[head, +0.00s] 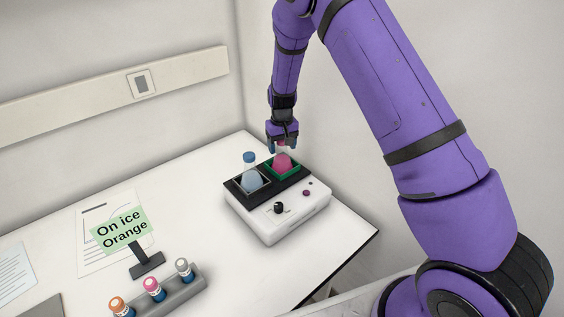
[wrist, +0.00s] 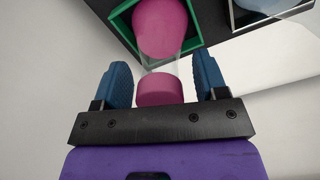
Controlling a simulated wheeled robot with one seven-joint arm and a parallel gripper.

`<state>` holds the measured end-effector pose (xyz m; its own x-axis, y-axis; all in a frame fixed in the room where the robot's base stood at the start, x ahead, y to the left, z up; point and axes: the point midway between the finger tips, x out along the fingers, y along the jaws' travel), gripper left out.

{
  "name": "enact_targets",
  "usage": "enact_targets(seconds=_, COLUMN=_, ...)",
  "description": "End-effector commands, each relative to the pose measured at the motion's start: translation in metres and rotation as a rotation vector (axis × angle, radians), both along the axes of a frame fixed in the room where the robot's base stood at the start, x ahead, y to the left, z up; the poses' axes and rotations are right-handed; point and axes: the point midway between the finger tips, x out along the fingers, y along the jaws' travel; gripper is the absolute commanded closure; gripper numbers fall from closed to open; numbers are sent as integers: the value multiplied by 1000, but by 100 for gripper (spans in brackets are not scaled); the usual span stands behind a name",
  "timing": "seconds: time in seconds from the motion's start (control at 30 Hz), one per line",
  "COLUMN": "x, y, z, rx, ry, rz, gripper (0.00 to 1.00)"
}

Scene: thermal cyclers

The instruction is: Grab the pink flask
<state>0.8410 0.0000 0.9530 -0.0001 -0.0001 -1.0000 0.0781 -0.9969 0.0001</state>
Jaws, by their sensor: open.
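The pink flask (head: 282,163) stands upright in the green-framed slot of a white device with a black top. In the wrist view the pink flask (wrist: 161,28) shows its round pink body, a clear neck and a pink cap. My gripper (head: 283,144) is above the device at the flask's top. In the wrist view my gripper (wrist: 161,84) is open, with one blue finger on each side of the pink cap and neck. Gaps show between the fingers and the flask. In the head view the fingers partly hide the cap.
A blue flask (head: 251,180) stands in the grey-framed slot to the left on the same device (head: 268,228). A rack (head: 178,296) with several capped tubes and an "On ice Orange" sign (head: 122,229) are at the front left. Walls stand behind the table.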

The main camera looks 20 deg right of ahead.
Motion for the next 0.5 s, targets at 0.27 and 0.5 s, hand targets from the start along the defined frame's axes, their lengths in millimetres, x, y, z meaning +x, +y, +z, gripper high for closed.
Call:
enact_targets(seconds=0.27, x=0, y=0, z=0, rx=0, ry=-1, rz=0, gripper=50)
enact_targets(seconds=0.5, x=0, y=0, z=0, rx=0, ry=-1, rz=0, gripper=100)
